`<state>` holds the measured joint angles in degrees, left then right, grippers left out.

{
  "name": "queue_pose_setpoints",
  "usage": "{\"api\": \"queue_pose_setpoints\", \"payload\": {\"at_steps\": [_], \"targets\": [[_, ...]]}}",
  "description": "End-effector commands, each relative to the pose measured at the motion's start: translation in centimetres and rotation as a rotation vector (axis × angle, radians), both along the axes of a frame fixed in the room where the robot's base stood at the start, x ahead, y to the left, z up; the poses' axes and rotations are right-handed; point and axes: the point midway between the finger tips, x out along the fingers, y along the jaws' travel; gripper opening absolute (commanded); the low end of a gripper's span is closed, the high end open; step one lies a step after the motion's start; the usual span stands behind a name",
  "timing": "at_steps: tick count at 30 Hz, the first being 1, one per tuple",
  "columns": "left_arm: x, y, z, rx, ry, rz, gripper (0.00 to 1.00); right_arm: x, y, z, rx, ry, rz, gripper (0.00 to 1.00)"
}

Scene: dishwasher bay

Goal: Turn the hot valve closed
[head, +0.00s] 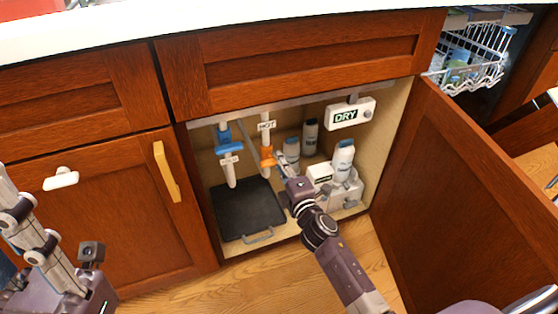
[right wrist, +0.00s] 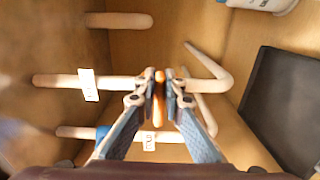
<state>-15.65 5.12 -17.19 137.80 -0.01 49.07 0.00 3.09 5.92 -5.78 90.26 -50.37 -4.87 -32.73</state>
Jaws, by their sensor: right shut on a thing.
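The hot valve has an orange handle (head: 267,157) on a white pipe inside the open cabinet under the counter. A HOT tag (head: 267,126) hangs on the pipe above it. My right gripper (head: 281,158) reaches in from the front right and meets the orange handle. In the right wrist view the fingertips (right wrist: 160,86) are closed on the thin orange handle (right wrist: 159,97), seen edge-on between them. The fingers partly hide the handle and its pipe. My left gripper is not in view; only part of the left arm shows at lower left.
A blue valve (head: 224,137) is on the pipe to the left. A black tray (head: 248,210) lies on the cabinet floor. White bottles (head: 343,157) and a DRY box (head: 350,114) are on the right. The open door (head: 455,205) bounds the right side.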

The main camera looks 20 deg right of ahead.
Motion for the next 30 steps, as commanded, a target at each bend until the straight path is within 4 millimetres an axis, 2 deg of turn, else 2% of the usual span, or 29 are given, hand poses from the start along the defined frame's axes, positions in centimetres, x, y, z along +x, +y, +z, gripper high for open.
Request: {"api": "queue_pose_setpoints", "payload": {"at_steps": [1,4,5,9,20,25,30], "targets": [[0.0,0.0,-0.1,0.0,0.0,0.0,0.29,-0.3,0.8,-0.6,0.009,0.008,0.015,0.0],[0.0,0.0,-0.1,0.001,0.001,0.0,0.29,-0.3,0.8,-0.6,0.009,0.008,0.015,0.0],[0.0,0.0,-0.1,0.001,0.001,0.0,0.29,-0.3,0.8,-0.6,0.009,0.008,0.015,0.12],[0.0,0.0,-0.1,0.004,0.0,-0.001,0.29,-0.2,0.8,-0.5,0.007,0.006,0.015,0.27],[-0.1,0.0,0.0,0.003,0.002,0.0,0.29,-0.4,0.4,-0.2,0.002,0.002,0.008,0.28],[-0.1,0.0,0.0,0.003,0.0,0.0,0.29,-2.5,0.3,-0.3,0.002,0.004,0.007,0.28],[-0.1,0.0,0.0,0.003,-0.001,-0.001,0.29,-5.9,0.3,-0.3,0.004,0.006,0.008,0.28]]}}
